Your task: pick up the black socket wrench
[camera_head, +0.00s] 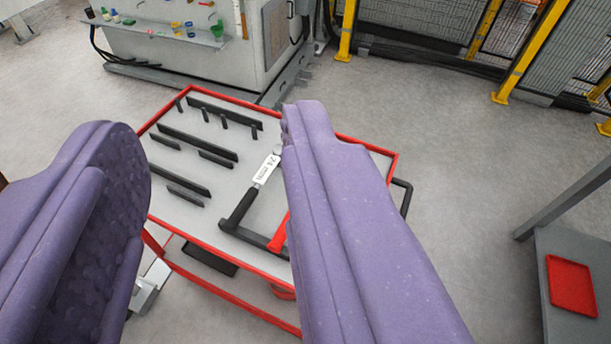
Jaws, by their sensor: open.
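My gripper (212,130) is open, with its two purple fingers at the left and right of the near view. Between and beyond them is the cart top. A black L-shaped tool (240,208), which looks like the black socket wrench, lies near the cart's front right. A white label reading "24 mm" (266,168) is at its upper end. The right finger hides part of that area. A red-handled tool (279,236) lies beside it, partly hidden by the same finger. Nothing is seen between the fingers up close.
The red-rimmed grey cart (170,210) carries several black bars (197,143) at the left. A grey cabinet with a shelf (185,38) stands behind. Yellow-posted fencing (527,50) is at the back right. A red tray (571,286) lies on a grey table at right. Open floor lies between.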

